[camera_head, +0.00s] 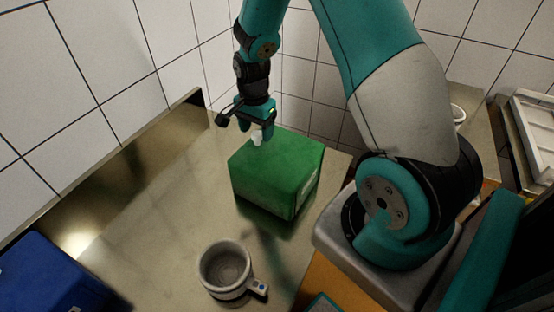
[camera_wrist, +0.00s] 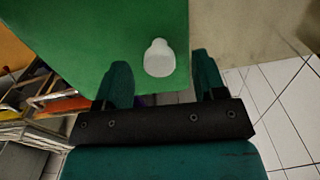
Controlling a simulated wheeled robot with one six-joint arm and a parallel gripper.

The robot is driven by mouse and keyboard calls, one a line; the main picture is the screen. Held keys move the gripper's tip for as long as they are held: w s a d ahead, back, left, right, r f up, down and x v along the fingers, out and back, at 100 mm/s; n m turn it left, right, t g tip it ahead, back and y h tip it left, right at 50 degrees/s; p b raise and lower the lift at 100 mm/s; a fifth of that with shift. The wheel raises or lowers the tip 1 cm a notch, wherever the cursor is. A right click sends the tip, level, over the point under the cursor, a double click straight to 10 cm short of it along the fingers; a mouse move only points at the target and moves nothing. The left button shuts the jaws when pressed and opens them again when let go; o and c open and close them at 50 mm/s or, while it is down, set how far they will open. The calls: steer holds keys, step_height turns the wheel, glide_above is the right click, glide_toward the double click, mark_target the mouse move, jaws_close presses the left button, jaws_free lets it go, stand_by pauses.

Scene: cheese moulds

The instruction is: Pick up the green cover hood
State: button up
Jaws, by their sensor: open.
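The green cover hood (camera_head: 270,178) is a box-shaped cover standing on the metal table, with a white knob (camera_head: 256,139) on its top near the far left edge. In the wrist view the hood (camera_wrist: 110,30) fills much of the upper left, and its knob (camera_wrist: 159,58) appears between my fingertips. My gripper (camera_head: 257,130) hangs over the far side of the hood, its fingers pointing down near the knob. My gripper (camera_wrist: 161,66) is open in the wrist view, with nothing gripped. Whether a finger touches the knob cannot be told.
A grey mug (camera_head: 226,270) with a handle stands on the table (camera_head: 160,220) near the front. A blue crate (camera_head: 50,280) is at the lower left. A raised metal edge and tiled walls bound the table at the left and back. The table left of the hood is clear.

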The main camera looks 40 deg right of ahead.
steer(key=shift+f, duration=1.4)
jaws_close()
steer(key=shift+r, duration=0.1)
